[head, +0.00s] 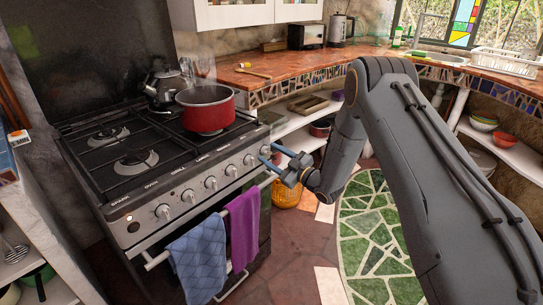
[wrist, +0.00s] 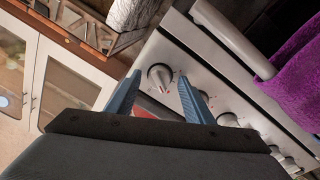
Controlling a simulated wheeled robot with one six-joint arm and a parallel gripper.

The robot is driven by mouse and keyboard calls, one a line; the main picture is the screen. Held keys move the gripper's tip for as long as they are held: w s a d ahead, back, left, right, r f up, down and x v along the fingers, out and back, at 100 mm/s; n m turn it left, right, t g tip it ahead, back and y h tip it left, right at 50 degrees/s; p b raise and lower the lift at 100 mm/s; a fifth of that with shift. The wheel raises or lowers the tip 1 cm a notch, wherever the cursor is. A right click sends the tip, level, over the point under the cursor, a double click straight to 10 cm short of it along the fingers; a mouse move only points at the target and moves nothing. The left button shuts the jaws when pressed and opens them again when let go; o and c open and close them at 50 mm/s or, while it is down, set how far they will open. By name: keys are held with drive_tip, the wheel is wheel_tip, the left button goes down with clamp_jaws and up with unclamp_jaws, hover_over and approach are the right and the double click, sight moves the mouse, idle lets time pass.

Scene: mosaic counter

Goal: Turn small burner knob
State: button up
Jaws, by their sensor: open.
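The stove's front panel (head: 147,222) carries a row of several silver knobs. The end knob at the right (head: 265,150) is partly hidden by my gripper (head: 269,154) in the head view. In the wrist view that round knob (wrist: 160,77), with a red mark, shows between the two blue fingers of my gripper (wrist: 160,84). My gripper is open and empty, its fingers pointing at the panel on either side of the knob. I cannot tell whether the fingers touch it. The other knobs (wrist: 228,119) run off to the lower right in the wrist view. Labels for burner size are not readable.
A red pot (head: 205,108) and a dark kettle (head: 163,90) stand on the stove top. A blue towel (head: 198,260) and a purple towel (head: 243,225) hang on the oven rail, below the knobs. A tiled counter (head: 290,75) adjoins the stove at the right.

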drive_tip(key=v, duration=0.7)
drive_tip(key=shift+s+d, duration=0.25)
drive_tip(key=shift+s, duration=0.05)
drive_tip(key=shift+c, duration=0.4)
clamp_jaws()
idle(1.0)
